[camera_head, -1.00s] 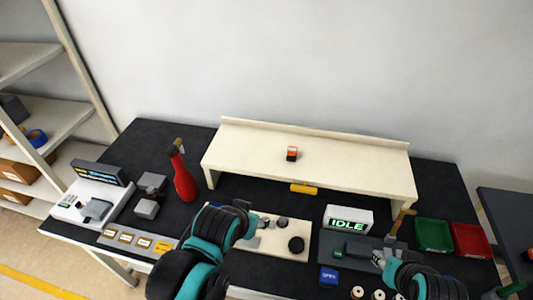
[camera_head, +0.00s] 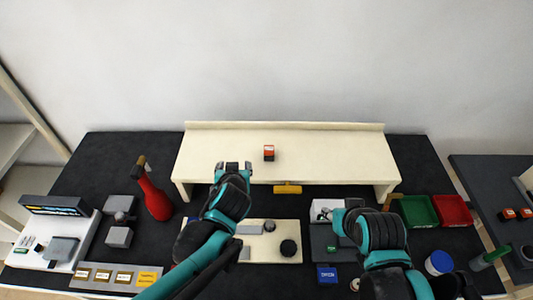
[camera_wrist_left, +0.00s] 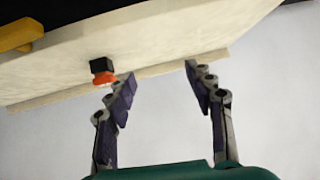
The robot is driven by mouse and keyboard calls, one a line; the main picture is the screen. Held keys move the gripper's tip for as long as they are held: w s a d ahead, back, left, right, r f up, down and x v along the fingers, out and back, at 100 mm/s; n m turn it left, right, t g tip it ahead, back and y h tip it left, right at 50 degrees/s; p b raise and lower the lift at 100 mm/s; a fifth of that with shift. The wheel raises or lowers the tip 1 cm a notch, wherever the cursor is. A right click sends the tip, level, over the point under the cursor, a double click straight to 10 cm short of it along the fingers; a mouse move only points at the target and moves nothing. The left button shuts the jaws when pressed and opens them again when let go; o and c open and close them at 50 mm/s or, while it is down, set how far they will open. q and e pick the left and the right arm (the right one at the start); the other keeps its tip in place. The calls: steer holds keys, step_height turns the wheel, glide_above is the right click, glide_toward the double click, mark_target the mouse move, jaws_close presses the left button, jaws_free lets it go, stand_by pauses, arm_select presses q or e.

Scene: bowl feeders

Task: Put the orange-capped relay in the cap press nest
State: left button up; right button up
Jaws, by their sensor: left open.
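The relay (camera_head: 269,154), a small block with orange and dark parts, stands on the cream raised shelf (camera_head: 330,150). In the left wrist view the relay (camera_wrist_left: 102,71) appears just beyond one finger, apart from it. My left gripper (camera_head: 233,167) is open and empty at the shelf, left of the relay; its spread fingers also show in the wrist view (camera_wrist_left: 160,82). My right gripper (camera_head: 327,213) is in front of the white display box (camera_head: 322,204) and partly hides it. Its jaw state is unclear. A dark station plate (camera_head: 322,245) lies below it; I cannot clearly make out the press nest.
A yellow handle (camera_head: 287,188) is at the shelf's front edge. A red bottle (camera_head: 156,200) stands left of the shelf. Green (camera_head: 419,211) and red (camera_head: 453,210) trays lie at right. A cream plate (camera_head: 262,254) with dark parts is in front.

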mark_target(269, 152)
arm_select(q)
steer(key=w+d+t, duration=0.1)
steer(key=d, duration=0.2)
steer(key=w+d+h, duration=0.1)
steer(key=d, duration=0.2)
steer(key=w+d+t, duration=0.1)
steer(key=w+d, duration=0.1)
steer(key=d, duration=0.1)
steer(key=shift+d+f+m+t, duration=0.2)
steer(key=shift+f+m+t, duration=0.1)
steer(key=shift+f, duration=0.05)
steer(key=x, duration=0.2)
steer(key=b+x, duration=0.1)
steer(key=x, duration=0.2)
steer(key=d+b+x, duration=0.1)
steer(key=x, duration=0.1)
steer(key=shift+w+f, duration=0.1)
steer(key=shift+f, duration=0.4)
steer(key=shift+r, duration=0.1)
jaws_close()
